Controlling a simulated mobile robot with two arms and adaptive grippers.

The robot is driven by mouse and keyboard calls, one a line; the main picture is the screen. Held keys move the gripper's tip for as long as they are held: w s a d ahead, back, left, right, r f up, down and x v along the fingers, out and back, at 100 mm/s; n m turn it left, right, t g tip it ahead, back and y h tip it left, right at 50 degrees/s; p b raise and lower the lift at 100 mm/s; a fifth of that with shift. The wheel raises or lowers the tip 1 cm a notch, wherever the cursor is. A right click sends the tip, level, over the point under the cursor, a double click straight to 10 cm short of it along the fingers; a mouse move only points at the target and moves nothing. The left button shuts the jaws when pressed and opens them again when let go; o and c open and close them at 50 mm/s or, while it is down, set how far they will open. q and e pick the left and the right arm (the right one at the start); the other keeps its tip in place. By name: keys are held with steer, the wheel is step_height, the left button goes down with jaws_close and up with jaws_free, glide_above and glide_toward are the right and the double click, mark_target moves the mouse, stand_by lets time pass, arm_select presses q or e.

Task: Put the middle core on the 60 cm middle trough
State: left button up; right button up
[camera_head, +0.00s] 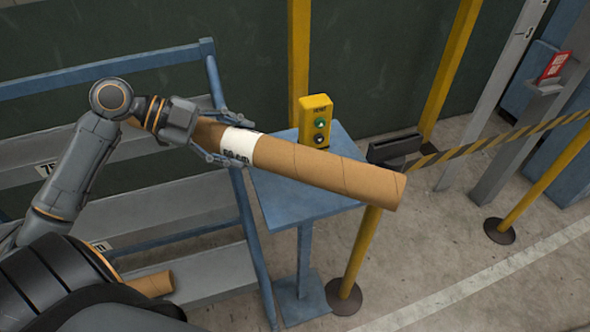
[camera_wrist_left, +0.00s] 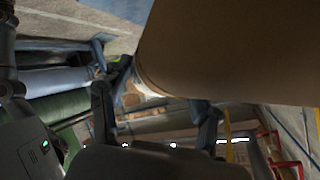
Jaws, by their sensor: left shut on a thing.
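A long brown cardboard core (camera_head: 330,172) with a white band reading 60 cm is held in my left gripper (camera_head: 228,140). The fingers are shut around it near its left end, and its free end slopes down to the right over the blue stand. The core also fills the upper right of the left wrist view (camera_wrist_left: 235,50). A rack of grey troughs (camera_head: 185,205) stands at left, partly behind my arm. One trough label starts with 7 (camera_head: 46,168); another is mostly hidden. My right gripper is not in view.
Another brown core (camera_head: 152,284) lies low at left, mostly hidden by my body. A blue stand (camera_head: 305,200) carries a yellow button box (camera_head: 315,122) just behind the held core. Yellow posts and a striped barrier tape (camera_head: 500,140) stand at right. Open floor lies at lower right.

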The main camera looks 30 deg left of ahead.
mark_target(270, 153)
arm_select(q)
steer(key=d, duration=0.2)
steer(key=w+d+f+p, duration=0.1)
steer(key=d, duration=0.1)
steer(key=w+d+f+p, duration=0.1)
steer(key=d, duration=0.1)
steer(key=shift+w+d, duration=0.1)
steer(key=shift+w, duration=0.1)
steer(key=d+f, duration=0.1)
steer(key=w+d+f+p, duration=0.1)
steer(key=f, duration=0.3)
steer(key=shift+w+d, duration=0.35)
steer(key=shift+d, duration=0.05)
steer(key=shift+d+f, duration=0.1)
steer(key=shift+d, duration=0.05)
steer(key=f, duration=0.1)
steer(key=f+p, duration=0.2)
steer(key=shift+w+d+f, duration=0.25)
steer(key=shift+d+f, duration=0.05)
steer(key=shift+f, duration=0.05)
steer(key=shift+s+f, duration=0.1)
steer(key=shift+f, duration=0.1)
steer(key=o, duration=1.6)
steer(key=shift+f, duration=0.15)
steer(key=shift+o, duration=0.8)
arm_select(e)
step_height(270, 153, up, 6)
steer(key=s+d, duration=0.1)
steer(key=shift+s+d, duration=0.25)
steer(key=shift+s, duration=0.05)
